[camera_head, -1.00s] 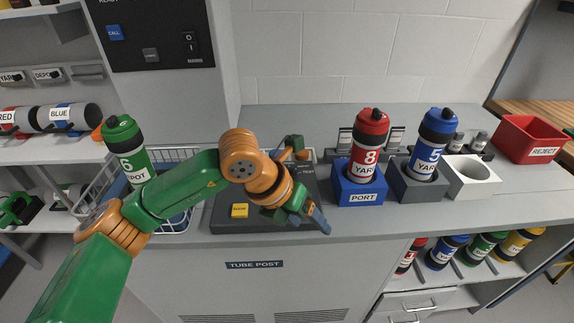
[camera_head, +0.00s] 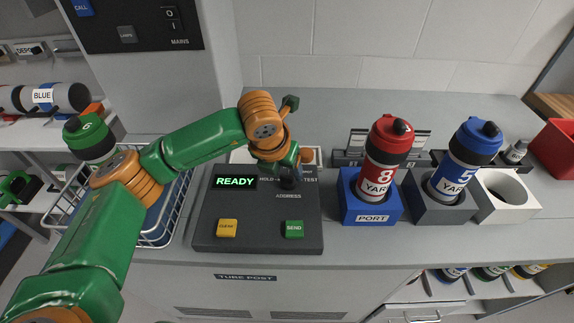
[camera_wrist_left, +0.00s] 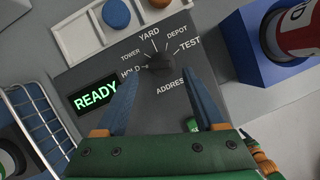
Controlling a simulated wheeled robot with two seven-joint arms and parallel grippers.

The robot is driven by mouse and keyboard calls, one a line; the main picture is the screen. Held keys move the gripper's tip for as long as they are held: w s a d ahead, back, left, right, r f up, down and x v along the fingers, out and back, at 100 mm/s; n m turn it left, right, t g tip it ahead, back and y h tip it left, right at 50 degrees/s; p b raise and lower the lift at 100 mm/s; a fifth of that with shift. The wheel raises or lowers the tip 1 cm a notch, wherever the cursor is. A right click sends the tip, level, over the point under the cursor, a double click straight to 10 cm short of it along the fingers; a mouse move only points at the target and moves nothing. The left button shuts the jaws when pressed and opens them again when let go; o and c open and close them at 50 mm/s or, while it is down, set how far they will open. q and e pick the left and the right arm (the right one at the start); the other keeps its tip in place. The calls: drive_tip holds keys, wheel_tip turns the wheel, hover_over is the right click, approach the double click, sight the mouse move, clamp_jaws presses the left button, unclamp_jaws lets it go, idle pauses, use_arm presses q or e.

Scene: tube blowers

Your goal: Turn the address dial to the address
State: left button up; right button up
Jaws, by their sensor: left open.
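The tube post console (camera_head: 258,240) has a lit green READY display (camera_head: 235,182), a yellow CLEAR button (camera_head: 227,228) and a green SEND button (camera_head: 294,229). The dark address dial (camera_wrist_left: 160,63) shows in the left wrist view, ringed by HOLD, TOWER, YARD, DEPOT and TEST; I cannot tell its pointer's setting. My left gripper (camera_wrist_left: 160,78) is open, its blue fingertips on either side of the dial, with no clear contact. In the head view my left gripper (camera_head: 290,178) covers the dial. My right gripper is out of view.
A red YARD canister (camera_head: 381,165) stands in the blue PORT block (camera_head: 372,207). A blue YARD canister (camera_head: 463,165) stands in a grey block (camera_head: 438,208), beside an empty white holder (camera_head: 508,195). A wire basket (camera_head: 158,240) is left of the console.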

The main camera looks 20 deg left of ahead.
sight(287, 175)
use_arm(q)
drive_tip(key=shift+x, duration=1.1)
drive_tip(key=shift+w+f, duration=0.2)
drive_tip(key=shift+f, duration=0.25)
drive_tip(key=shift+s+r, duration=0.1)
clamp_jaws()
drive_tip(key=shift+a+m+h+b, duration=0.15)
drive_tip(key=shift+m+h+b, duration=0.35)
drive_tip(key=shift+m+b, duration=0.85)
drive_tip(key=m, duration=0.1)
drive_tip(key=m+h+b, duration=0.1)
drive_tip(key=shift+w+a+m+g, duration=0.1)
drive_tip(key=shift+w+m+g, duration=0.15)
drive_tip(key=shift+m+g, duration=0.1)
drive_tip(key=shift+m+h, duration=0.3)
drive_tip(key=shift+m, duration=0.6)
drive_tip(key=shift+w+a+m+g, duration=0.15)
drive_tip(key=shift+m+g, duration=0.3)
drive_tip(key=shift+m, duration=0.45)
drive_tip(key=shift+w+m+g+h+p, duration=0.15)
drive_tip(key=shift+m+g+h+p, duration=0.2)
drive_tip(key=shift+m, duration=0.85)
drive_tip(key=shift+w+m+g+h+p, duration=0.15)
drive_tip(key=shift+m+g+h, duration=0.25)
drive_tip(key=shift+m, duration=0.8)
